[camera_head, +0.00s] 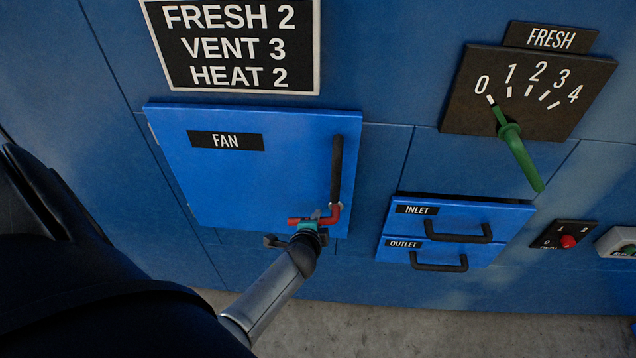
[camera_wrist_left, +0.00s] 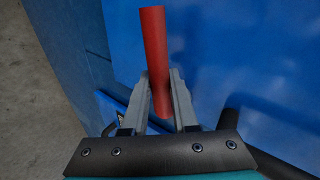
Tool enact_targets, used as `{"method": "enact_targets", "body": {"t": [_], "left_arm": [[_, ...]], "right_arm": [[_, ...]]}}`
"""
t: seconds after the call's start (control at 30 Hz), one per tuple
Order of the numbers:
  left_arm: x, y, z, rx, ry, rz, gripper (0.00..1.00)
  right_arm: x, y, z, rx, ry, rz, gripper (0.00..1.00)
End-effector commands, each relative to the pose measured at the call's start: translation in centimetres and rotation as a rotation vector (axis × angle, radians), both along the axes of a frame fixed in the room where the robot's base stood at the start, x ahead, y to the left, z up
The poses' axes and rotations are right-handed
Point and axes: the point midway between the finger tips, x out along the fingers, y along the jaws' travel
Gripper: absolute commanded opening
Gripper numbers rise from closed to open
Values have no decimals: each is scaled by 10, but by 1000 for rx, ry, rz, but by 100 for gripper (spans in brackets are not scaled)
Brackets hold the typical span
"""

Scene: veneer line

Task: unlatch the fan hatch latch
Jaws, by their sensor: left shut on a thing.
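The fan hatch (camera_head: 260,170) is a bright blue door labelled FAN, lying flush or nearly so in the blue panel. Its black vertical handle (camera_head: 337,168) is at the right side. The red latch (camera_head: 331,215) is at the hatch's lower right corner, with its bar pointing left, roughly level. My left gripper (camera_head: 316,220) is at the latch, shut on its red bar. In the left wrist view the red bar (camera_wrist_left: 154,45) runs between the two grey fingers of the gripper (camera_wrist_left: 161,85). The fingers hide part of the latch. My right gripper is in neither view.
A sign (camera_head: 238,45) reads FRESH 2, VENT 3, HEAT 2. At right are a green FRESH lever (camera_head: 520,158) pointing at 0 on its dial, and INLET (camera_head: 470,212) and OUTLET (camera_head: 400,254) drawers with protruding black handles. A red knob (camera_head: 568,241) is further right.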

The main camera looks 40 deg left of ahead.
Motion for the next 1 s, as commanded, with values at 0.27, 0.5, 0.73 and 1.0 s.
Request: {"method": "enact_targets", "body": {"t": [0.27, 0.5, 0.73, 1.0], "left_arm": [[1, 0, 1, 16, 7, -1, 0], [1, 0, 2, 16, 7, -1, 29], [0, 0, 1, 13, 7, -1, 55], [0, 0, 1, 12, 7, -1, 57]], "right_arm": [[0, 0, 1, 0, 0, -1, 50], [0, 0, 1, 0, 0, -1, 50], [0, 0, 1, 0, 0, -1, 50], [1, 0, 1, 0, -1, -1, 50]]}}
